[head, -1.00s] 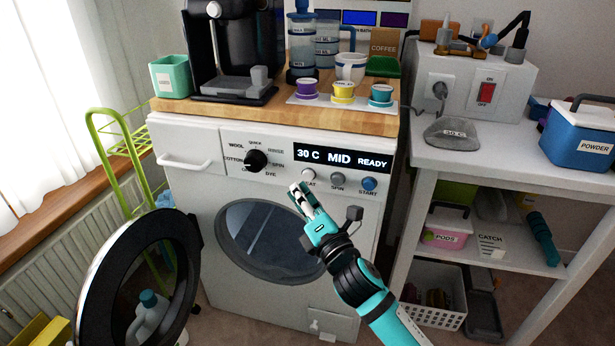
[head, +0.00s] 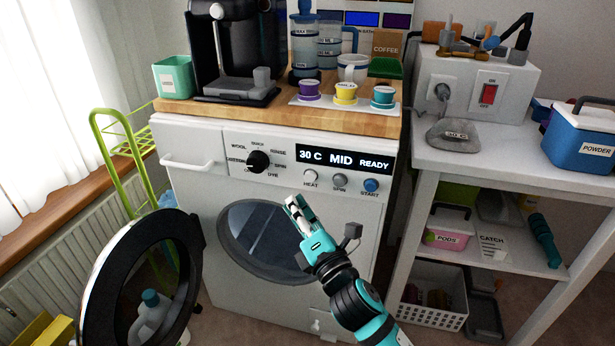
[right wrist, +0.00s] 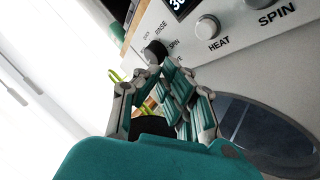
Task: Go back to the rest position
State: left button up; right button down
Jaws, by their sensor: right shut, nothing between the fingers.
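My right gripper (head: 293,205) is in front of the washing machine (head: 210,200), just below the HEAT button (head: 311,176) in the head view. It is shut and empty, and it also shows in the right wrist view (right wrist: 160,75). The machine's display (head: 345,160) reads 30 C, MID, READY. The dark dial (head: 258,161) sits left of the display, and it shows beyond the fingers in the right wrist view (right wrist: 156,50). My left gripper is not in view.
The round door (head: 95,285) stands open at the lower left, near a jug (head: 150,312). A wooden top (head: 270,115) holds a coffee machine (head: 235,50), pods and a mug (head: 352,68). A white shelf table (head: 480,165) stands at the right with a blue powder box (head: 580,140).

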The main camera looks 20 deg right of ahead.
jog(key=shift+f, duration=0.1)
